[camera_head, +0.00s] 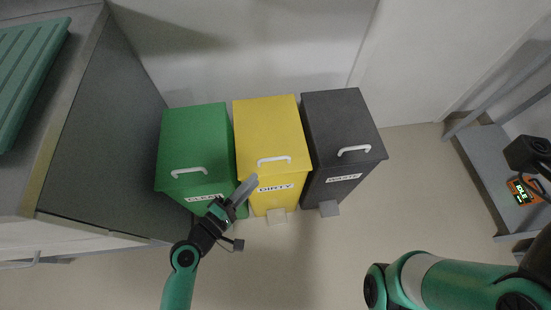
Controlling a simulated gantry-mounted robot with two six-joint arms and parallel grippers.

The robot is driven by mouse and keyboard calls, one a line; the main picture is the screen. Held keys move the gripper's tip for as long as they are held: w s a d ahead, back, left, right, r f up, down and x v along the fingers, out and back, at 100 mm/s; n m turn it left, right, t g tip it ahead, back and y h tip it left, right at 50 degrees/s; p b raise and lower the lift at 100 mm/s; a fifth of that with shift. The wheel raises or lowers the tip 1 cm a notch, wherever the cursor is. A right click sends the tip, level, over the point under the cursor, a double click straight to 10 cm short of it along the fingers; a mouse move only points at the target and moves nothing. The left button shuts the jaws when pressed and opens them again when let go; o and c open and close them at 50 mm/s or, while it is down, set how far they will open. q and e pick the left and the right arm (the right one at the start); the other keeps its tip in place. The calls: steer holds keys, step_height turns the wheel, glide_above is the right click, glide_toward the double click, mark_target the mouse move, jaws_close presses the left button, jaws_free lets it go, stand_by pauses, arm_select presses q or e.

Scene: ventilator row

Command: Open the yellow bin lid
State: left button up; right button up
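The yellow bin (270,135) stands between the green bin and the dark grey bin, with a "DIRTY" label on its front. Its lid looks closed, and a white handle (274,160) sits near the front edge of the lid. My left gripper (250,183) is at the front left corner of the yellow bin, below and left of the handle. Its grey fingers point up and right, and no object shows in them. Whether they touch the bin or are parted is unclear. My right gripper (527,153) is partly in view at the right edge, far from the bins.
The green bin (196,133) labelled "CLEAN" and the dark grey bin (340,118) stand close on either side, lids closed. Small pedals (277,216) stick out at floor level. A grey cabinet (100,140) is at left. A grey shelf (485,165) holds an orange device (523,191) reading "IDLE".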

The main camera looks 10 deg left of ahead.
mark_target(275, 158)
arm_select(q)
steer(key=b+x, duration=0.2)
steer(key=x, duration=0.8)
steer(key=shift+d, duration=0.1)
steer(key=shift+w+d+b, duration=0.25)
steer(key=shift+w+b, duration=0.1)
steer(key=shift+w, duration=0.2)
steer(key=shift+c, duration=0.3)
jaws_close()
